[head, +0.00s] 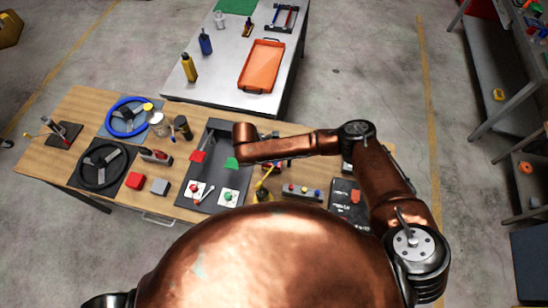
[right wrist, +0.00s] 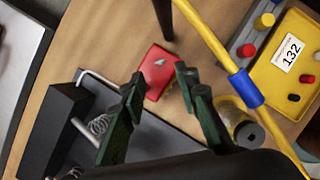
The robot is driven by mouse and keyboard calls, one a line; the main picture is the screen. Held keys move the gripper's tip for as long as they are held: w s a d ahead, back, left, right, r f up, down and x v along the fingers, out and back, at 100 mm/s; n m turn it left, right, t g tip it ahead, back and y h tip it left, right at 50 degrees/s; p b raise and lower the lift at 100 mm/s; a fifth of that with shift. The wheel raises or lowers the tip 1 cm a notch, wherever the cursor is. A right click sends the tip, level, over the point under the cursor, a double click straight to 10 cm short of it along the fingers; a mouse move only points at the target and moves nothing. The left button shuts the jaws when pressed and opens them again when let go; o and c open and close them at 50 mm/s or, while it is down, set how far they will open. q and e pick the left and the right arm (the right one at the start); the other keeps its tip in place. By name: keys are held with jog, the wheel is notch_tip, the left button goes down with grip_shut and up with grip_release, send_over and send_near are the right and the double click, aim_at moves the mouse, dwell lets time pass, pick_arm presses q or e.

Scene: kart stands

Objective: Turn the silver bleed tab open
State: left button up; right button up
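In the right wrist view a red block (right wrist: 163,72) lies at the edge of a dark mat. A small silver tab (right wrist: 160,61) shows on its upper face. My right gripper (right wrist: 160,82) is open, with its dark green fingers apart. The block shows between and beyond the fingertips, and nothing is held. Whether a finger touches the block I cannot tell. In the head view my right arm reaches over the table from the right, and the gripper's fingertips cannot be made out. My left gripper is not in view.
A yellow hose with a blue sleeve (right wrist: 243,87) runs close beside the right fingers. A black block with springs (right wrist: 55,122) lies left. On the wooden table are a blue steering wheel (head: 112,110) and a black steering wheel (head: 85,171).

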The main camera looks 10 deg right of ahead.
jog(key=v, duration=0.6)
jog(key=shift+a, duration=0.1)
jog(key=shift+c, duration=0.4)
